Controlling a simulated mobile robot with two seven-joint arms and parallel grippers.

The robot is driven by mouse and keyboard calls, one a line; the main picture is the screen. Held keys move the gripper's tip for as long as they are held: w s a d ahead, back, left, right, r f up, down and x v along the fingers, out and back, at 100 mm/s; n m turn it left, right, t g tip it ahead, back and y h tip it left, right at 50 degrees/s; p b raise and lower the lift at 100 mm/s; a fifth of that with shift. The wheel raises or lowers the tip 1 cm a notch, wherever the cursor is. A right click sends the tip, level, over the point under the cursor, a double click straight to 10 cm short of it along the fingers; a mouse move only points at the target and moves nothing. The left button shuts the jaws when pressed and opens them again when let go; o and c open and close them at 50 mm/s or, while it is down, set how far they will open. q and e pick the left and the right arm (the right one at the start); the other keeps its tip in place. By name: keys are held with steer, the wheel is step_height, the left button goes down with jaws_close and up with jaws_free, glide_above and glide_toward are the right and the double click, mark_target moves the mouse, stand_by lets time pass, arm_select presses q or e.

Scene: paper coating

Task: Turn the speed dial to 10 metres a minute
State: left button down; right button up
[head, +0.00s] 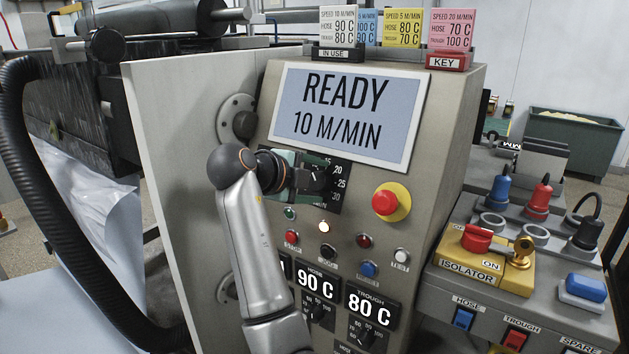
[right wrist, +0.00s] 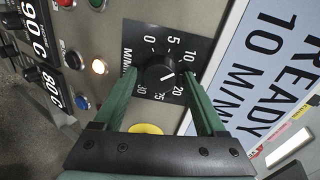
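The speed dial (right wrist: 158,72) is a black round knob on a black scale plate, marked from 0 to 30. A white mark on the knob points to the lower right in the right wrist view. My right gripper (right wrist: 160,74) has its green fingers on either side of the knob, with small gaps visible; contact is unclear. In the head view my right gripper (head: 303,178) reaches the dial and hides the left part of its scale. The display (head: 345,117) reads READY, 10 M/MIN. My left gripper is not in view.
A red stop button on a yellow ring (head: 386,203) sits right of the dial. Small buttons and a lit lamp (head: 324,227) lie below, above the 90 C and 80 C readouts. The IN USE card (head: 339,27) says 10 M/MIN. An isolator (head: 485,258) stands at right.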

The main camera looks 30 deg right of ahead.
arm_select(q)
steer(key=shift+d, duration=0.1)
arm_select(e)
steer(key=shift+o, duration=0.3)
steer(key=shift+a, duration=0.15)
steer(key=shift+a+r, duration=0.2)
steer(key=shift+a, duration=0.05)
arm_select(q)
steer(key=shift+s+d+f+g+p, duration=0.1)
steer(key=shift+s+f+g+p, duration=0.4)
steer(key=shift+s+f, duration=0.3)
arm_select(e)
steer(key=v, duration=1.1)
steer(key=shift+s+a, duration=0.2)
steer(key=shift+a, duration=0.1)
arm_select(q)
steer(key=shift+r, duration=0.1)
arm_select(e)
steer(key=shift+r, duration=0.1)
